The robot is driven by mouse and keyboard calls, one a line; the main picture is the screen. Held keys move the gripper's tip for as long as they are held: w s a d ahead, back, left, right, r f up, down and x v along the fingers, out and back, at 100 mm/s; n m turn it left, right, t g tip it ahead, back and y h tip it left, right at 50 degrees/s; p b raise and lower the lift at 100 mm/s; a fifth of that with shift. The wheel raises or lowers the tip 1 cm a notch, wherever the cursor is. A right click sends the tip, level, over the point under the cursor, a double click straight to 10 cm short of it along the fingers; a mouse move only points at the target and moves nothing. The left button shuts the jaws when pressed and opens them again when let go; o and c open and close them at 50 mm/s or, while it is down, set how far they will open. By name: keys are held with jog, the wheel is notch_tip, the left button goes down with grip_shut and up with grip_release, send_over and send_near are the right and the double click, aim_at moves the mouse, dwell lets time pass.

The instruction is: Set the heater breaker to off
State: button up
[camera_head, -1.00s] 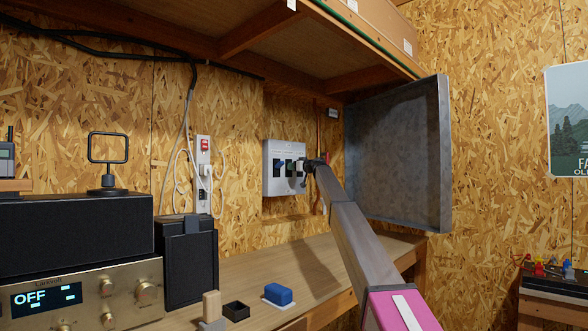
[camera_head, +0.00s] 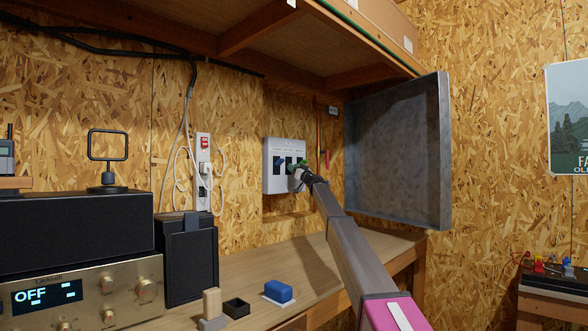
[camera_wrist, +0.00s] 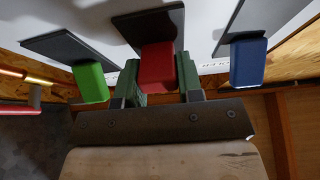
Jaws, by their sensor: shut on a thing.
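A white breaker panel (camera_head: 269,185) is fixed to the back wall, with coloured levers on dark plates. In the wrist view, a red lever (camera_wrist: 158,65) sits between the two green-padded fingers of my gripper (camera_wrist: 158,84), which is shut on it. A green lever (camera_wrist: 91,82) stands to the left and a blue lever (camera_wrist: 247,62) to the right, both apart from the fingers. In the head view, my gripper (camera_head: 299,176) is at the panel's right part and hides the red lever. The blue lever also shows there (camera_head: 280,162). I cannot read which lever is labelled heater.
A grey metal door (camera_head: 398,150) stands open to the right of the panel. A wooden shelf (camera_head: 290,45) hangs above. A power strip (camera_head: 203,170) with cables is to the left. A blue block (camera_head: 278,292) and black speaker (camera_head: 188,260) stand on the bench (camera_head: 300,270).

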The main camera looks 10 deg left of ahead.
jog(key=shift+f+t+y, duration=0.2)
jog(key=shift+t+y, duration=0.1)
jog(key=shift+y, duration=0.1)
dwell(0.3)
jog(key=o, duration=0.9)
jog(key=shift+o, duration=0.2)
jog(key=v, duration=1)
jog(key=shift+s+d+f, duration=0.15)
jog(key=shift+s+f, duration=0.05)
jog(key=shift+f, duration=0.1)
